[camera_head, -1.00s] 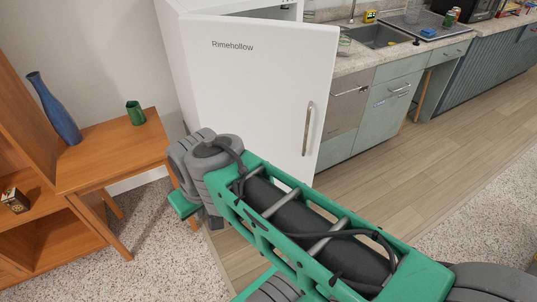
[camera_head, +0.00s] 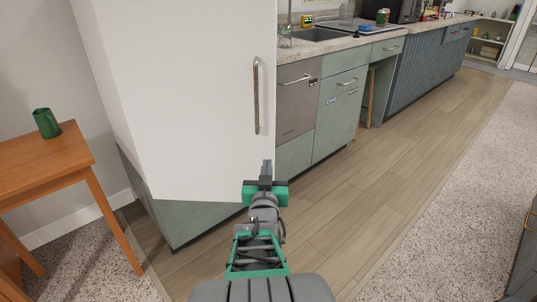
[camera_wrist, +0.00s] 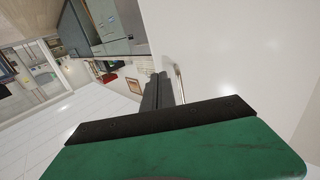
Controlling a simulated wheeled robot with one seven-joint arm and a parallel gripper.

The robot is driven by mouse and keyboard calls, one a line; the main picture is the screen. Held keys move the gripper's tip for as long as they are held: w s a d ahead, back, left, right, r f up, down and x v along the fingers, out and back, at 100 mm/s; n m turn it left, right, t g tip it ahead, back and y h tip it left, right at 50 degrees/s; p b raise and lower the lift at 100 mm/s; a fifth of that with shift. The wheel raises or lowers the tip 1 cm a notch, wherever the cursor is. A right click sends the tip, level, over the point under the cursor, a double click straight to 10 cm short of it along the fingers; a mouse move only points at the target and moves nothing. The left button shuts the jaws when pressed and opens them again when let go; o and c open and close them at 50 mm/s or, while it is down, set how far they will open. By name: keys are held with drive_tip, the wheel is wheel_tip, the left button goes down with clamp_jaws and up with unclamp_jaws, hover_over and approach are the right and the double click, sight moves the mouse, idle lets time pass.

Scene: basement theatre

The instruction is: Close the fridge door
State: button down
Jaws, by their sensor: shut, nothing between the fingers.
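The white fridge door (camera_head: 190,90) fills the upper left of the head view, with its vertical metal handle (camera_head: 256,95) near the right edge. Its top is out of frame, and I cannot tell whether a gap is left behind it. My gripper (camera_head: 266,168) is shut and empty, below the handle at the door's lower right corner. In the wrist view the shut fingers (camera_wrist: 157,88) point along the white door (camera_wrist: 235,55), with the handle (camera_wrist: 179,84) just to their right. I cannot tell whether they touch the door.
A wooden table (camera_head: 45,165) with a green mug (camera_head: 46,123) stands left of the fridge. Green cabinets (camera_head: 340,100) and a counter with a sink (camera_head: 318,34) run off to the right. The wooden floor (camera_head: 390,170) on the right is clear.

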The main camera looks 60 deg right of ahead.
sight(269, 136)
drive_tip(key=b+x, duration=0.3)
drive_tip(key=x, duration=1)
drive_tip(key=shift+w+d+r, duration=0.1)
drive_tip(key=shift+w, duration=0.05)
drive_tip(key=shift+w, duration=0.1)
